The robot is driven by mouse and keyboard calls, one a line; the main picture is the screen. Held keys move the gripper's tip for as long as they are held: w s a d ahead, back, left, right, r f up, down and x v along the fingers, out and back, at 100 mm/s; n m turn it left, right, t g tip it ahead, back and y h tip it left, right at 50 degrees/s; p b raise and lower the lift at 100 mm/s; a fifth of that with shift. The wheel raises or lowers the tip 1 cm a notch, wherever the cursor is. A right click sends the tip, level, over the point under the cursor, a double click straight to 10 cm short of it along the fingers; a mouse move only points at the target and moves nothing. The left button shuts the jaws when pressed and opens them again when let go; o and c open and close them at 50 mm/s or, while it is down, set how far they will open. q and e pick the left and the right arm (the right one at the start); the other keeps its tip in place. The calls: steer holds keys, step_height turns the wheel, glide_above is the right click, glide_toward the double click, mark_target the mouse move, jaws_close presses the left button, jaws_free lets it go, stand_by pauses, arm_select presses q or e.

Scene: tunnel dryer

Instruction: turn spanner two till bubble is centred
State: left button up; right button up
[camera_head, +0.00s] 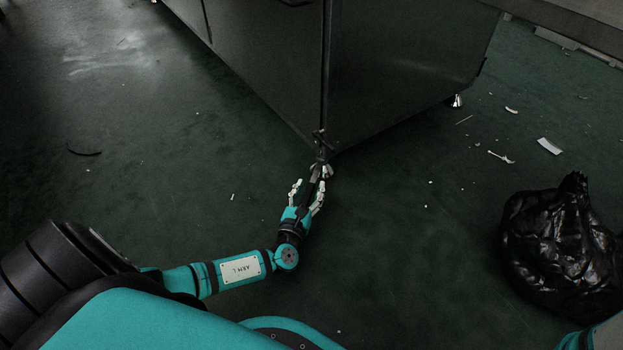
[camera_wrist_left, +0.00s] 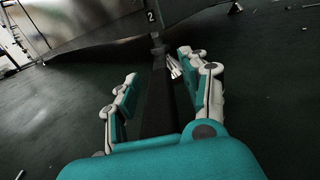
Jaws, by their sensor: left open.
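A dark spanner (camera_head: 315,181) sits at the foot under the near corner of the dark machine, its handle pointing back toward me. My left gripper (camera_head: 307,193) is open, with its fingers on either side of the handle. In the left wrist view the spanner (camera_wrist_left: 158,95) runs between the open fingers of the left gripper (camera_wrist_left: 163,92), apart from the left finger; I cannot tell whether the right one touches it. A label "2" (camera_wrist_left: 151,16) marks the machine above it. No bubble level is visible. My right gripper is out of view.
The dark machine (camera_head: 385,70) fills the top, with another foot (camera_head: 456,101) at its right end. A black rubbish bag (camera_head: 560,245) lies at the right. Scraps, including a white piece (camera_head: 549,146), litter the green floor. The floor left of the arm is mostly clear.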

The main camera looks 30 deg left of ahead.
arm_select(q)
jaws_close()
stand_by(0.3)
